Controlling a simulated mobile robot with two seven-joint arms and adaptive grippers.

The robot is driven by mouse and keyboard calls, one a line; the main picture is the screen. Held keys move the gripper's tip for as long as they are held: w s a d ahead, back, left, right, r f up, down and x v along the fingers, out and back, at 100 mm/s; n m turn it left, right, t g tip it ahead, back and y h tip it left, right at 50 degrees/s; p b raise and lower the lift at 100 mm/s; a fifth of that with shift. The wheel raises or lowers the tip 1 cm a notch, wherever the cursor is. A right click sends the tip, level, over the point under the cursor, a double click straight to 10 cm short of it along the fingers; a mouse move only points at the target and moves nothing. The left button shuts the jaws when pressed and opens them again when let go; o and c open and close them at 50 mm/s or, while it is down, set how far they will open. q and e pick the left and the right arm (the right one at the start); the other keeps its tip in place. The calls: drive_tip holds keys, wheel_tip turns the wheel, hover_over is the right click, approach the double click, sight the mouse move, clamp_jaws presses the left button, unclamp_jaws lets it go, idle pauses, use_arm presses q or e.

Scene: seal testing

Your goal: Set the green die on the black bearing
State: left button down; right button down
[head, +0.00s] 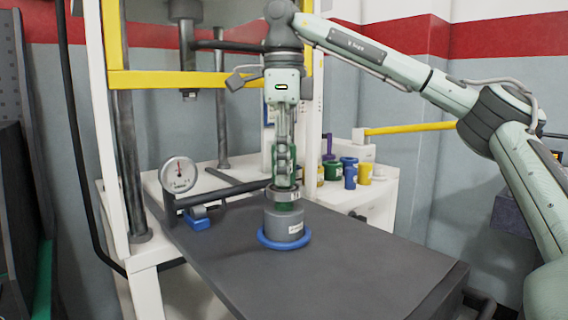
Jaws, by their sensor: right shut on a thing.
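My right gripper (284,181) points down over the table and is shut on the green die. Only a low green part of the green die (286,206) shows clearly, under a silver-grey ring at the fingertips. The fingers and the ring hide the rest. Directly below is a dark grey to black cylinder with a white label, which looks like the black bearing (279,224). It stands upright on a blue ring-shaped base (284,243). The die is in line above the bearing, at or very close to its top; I cannot tell whether they touch. My left gripper is not in view.
The dark table (370,268) is clear at the front and right. A dial gauge (179,174) and a small blue-and-grey part (198,218) are at the left. A yellow-and-white press frame (165,80) stands behind. Several coloured cups stand on a white bench (378,190) at the back.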

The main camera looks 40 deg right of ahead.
drive_tip(key=shift+r+p, duration=0.1)
drive_tip(key=shift+p, duration=0.2)
drive_tip(key=shift+f, duration=0.3)
idle(0.6)
drive_tip(key=c, duration=1.4)
unclamp_jaws()
drive_tip(key=shift+o, duration=0.4)
drive_tip(key=o, duration=0.5)
drive_tip(key=shift+f, duration=0.1)
